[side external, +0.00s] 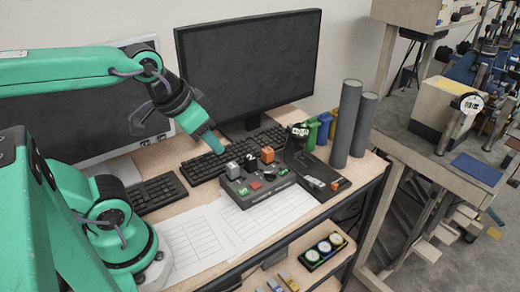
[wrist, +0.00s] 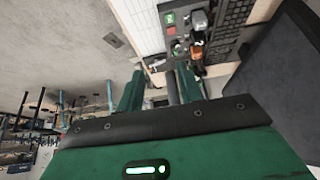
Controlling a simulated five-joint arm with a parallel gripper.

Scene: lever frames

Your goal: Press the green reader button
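The dark control box (side external: 270,198) sits on the table with a green button (side external: 243,191) and a red button (side external: 256,185) on its top. In the wrist view the green button (wrist: 169,18) shows near the top edge, beside the red button (wrist: 171,30). My gripper (side external: 214,147) is above the keyboards, up and to the left of the box, apart from the button. In the wrist view my gripper (wrist: 160,92) has its two green fingers spread. A dark cylinder shows between them, but nothing appears gripped.
A grey block (side external: 232,170) and an orange block (side external: 267,155) stand up at the box's back side. Tall grey cylinders (side external: 346,125) stand to the right. A monitor (side external: 250,65) is behind. Paper sheets (side external: 190,245) lie flat in front, and keyboards (side external: 155,193) lie behind.

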